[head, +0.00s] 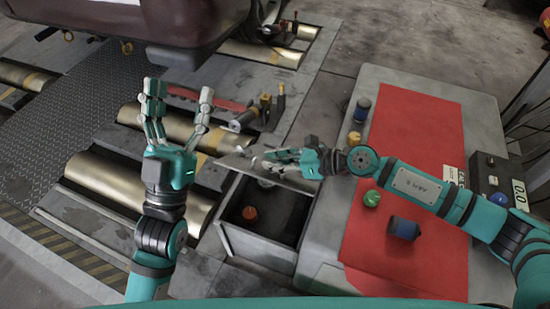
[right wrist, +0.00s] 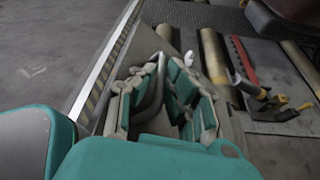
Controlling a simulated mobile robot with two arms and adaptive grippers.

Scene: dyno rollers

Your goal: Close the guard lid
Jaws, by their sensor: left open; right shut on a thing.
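The guard lid (head: 236,161) is a grey panel raised at the far edge of an open grey box (head: 228,240), seen in the head view. The box's dark inside shows, with an orange-red knob (head: 250,213) in it. In the right wrist view the fingers (right wrist: 165,95) close around a grey edge or bar, and the lid panel (right wrist: 140,48) shows behind. My left gripper (head: 181,105) is open and empty, left of the box above the rollers.
Brass rollers (head: 105,185) lie to the left. A yellow-and-black clamp-like tool (head: 262,108) lies beyond the lid. A vehicle body (head: 120,20) overhangs the back left.

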